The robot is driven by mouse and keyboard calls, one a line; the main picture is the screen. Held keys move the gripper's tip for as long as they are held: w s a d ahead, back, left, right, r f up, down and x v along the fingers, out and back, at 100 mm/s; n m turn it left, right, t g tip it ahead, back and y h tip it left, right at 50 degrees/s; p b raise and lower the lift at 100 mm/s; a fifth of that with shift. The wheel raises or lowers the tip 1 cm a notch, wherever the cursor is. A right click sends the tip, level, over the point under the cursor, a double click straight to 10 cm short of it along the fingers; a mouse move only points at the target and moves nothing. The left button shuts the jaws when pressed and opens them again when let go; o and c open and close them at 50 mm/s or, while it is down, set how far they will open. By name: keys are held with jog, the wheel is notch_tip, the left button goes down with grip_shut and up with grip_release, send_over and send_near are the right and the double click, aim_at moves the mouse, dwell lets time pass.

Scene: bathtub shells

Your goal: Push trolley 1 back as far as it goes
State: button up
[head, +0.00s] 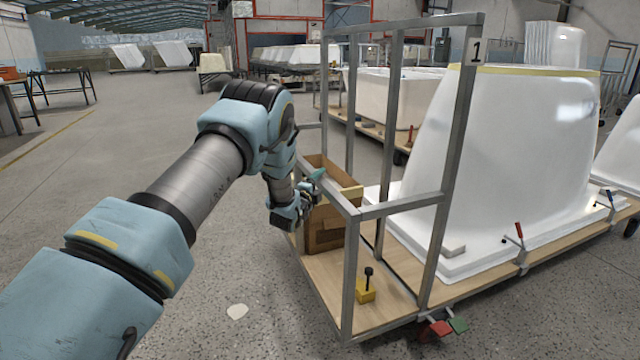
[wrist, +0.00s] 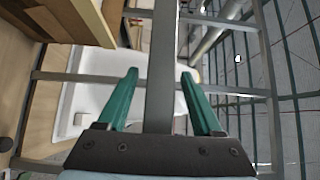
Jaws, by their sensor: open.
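Trolley 1 (head: 393,312) stands at the right in the head view, with a wooden deck and a grey upright frame bearing a "1" sign (head: 476,51). A white bathtub shell (head: 510,150) is on its deck. My gripper (head: 318,176) is at the near side of the frame, beside the low rail and above an open box. In the wrist view my gripper (wrist: 162,90) has its green fingers apart, with a grey frame bar (wrist: 162,50) running between them in the picture. Gaps show on both sides of the bar. Whether the palm touches it is unclear.
A brown box (head: 326,235) and a yellow block with a black knob (head: 366,290) are on the deck. Red (head: 438,329) and green (head: 458,325) pedals show under the edge. Another loaded trolley (head: 385,95) stands behind.

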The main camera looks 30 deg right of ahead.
grip_shut()
dwell(0.5)
dwell(0.8)
